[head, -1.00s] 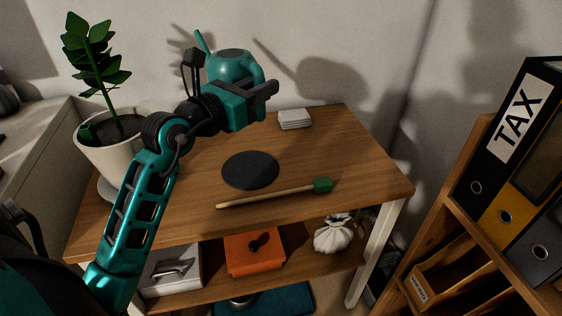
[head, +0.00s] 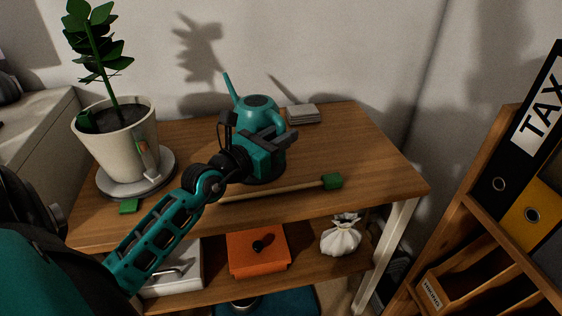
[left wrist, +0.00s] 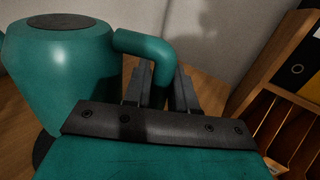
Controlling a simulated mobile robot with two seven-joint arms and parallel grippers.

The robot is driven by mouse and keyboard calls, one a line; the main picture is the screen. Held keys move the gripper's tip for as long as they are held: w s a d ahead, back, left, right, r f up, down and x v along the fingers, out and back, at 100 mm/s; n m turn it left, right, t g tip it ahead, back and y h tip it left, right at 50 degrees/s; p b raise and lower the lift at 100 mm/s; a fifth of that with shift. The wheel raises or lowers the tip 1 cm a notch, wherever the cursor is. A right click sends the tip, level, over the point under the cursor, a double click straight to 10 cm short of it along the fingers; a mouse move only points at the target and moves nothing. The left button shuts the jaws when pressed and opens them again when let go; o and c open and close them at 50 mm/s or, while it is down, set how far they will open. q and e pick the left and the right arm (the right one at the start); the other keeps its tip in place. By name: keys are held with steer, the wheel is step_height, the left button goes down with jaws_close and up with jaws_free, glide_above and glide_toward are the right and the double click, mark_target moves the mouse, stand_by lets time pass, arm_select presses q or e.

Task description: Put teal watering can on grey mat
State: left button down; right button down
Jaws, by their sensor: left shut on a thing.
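The teal watering can (head: 257,110) is upright over the grey mat (head: 264,181), its spout pointing up and left. My left gripper (head: 287,140) is in front of it, shut on its handle. In the left wrist view the can (left wrist: 62,70) is at the left and its handle (left wrist: 150,46) passes between the fingers (left wrist: 160,82). The mat's dark edge (left wrist: 42,148) shows below the can there. My gripper and arm hide most of the mat in the head view, and I cannot tell whether the can's base touches it. My right gripper is not in view.
A green-tipped wooden stick (head: 290,189) lies in front of the mat. A potted plant (head: 118,140) stands on the left of the table (head: 370,165). Grey coasters (head: 303,114) lie behind the can. A shelf with binders (head: 525,205) is at the right.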

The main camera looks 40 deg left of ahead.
mark_target(281, 156)
arm_select(q)
steer(key=shift+f, duration=0.25)
step_height(281, 156, down, 4)
steer(key=shift+f+b, duration=0.1)
steer(key=shift+b, duration=0.75)
steer(key=shift+f, duration=0.2)
steer(key=c, duration=1.4)
jaws_free()
steer(key=shift+f, duration=0.15)
steer(key=o, duration=0.5)
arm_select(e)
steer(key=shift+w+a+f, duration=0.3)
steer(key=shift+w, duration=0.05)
